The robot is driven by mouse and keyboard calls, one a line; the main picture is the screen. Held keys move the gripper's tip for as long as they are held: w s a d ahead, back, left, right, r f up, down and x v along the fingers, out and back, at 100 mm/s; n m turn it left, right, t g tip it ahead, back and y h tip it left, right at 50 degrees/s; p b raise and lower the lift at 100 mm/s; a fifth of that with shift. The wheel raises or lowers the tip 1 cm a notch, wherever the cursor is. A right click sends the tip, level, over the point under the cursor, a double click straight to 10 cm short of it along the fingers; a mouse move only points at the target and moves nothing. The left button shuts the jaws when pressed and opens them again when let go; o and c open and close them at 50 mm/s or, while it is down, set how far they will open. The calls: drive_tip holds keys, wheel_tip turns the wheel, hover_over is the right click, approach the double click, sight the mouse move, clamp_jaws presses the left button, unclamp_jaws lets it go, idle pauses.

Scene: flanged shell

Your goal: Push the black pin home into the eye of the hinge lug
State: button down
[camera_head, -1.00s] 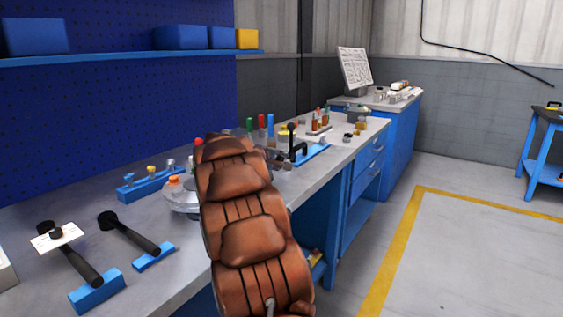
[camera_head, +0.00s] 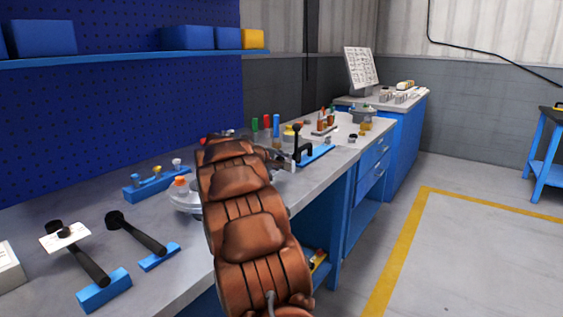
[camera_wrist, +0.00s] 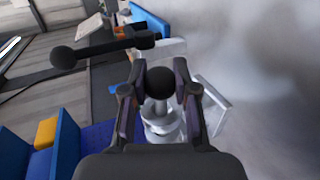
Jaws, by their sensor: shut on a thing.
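In the wrist view, my gripper (camera_wrist: 160,75) has its two dark fingers closed around a round black head, which I take for the black pin (camera_wrist: 160,84). Shiny grey round metal (camera_wrist: 163,124) shows beneath and between the fingers. I cannot make out the hinge lug's eye or tell whether the pin is in it.
A black ball-ended lever (camera_wrist: 95,50) stands close beyond the fingers; it also shows upright on a blue base in the head view (camera_head: 297,145). Coloured-handled tools stand farther along the bench.

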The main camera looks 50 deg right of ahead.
drive_tip(key=shift+w+p, duration=0.4)
drive_tip(key=shift+w, duration=0.65)
drive_tip(key=c, duration=0.8)
unclamp_jaws()
drive_tip(key=shift+a, duration=0.1)
drive_tip(key=v, duration=1.2)
drive_tip(key=shift+s, duration=0.1)
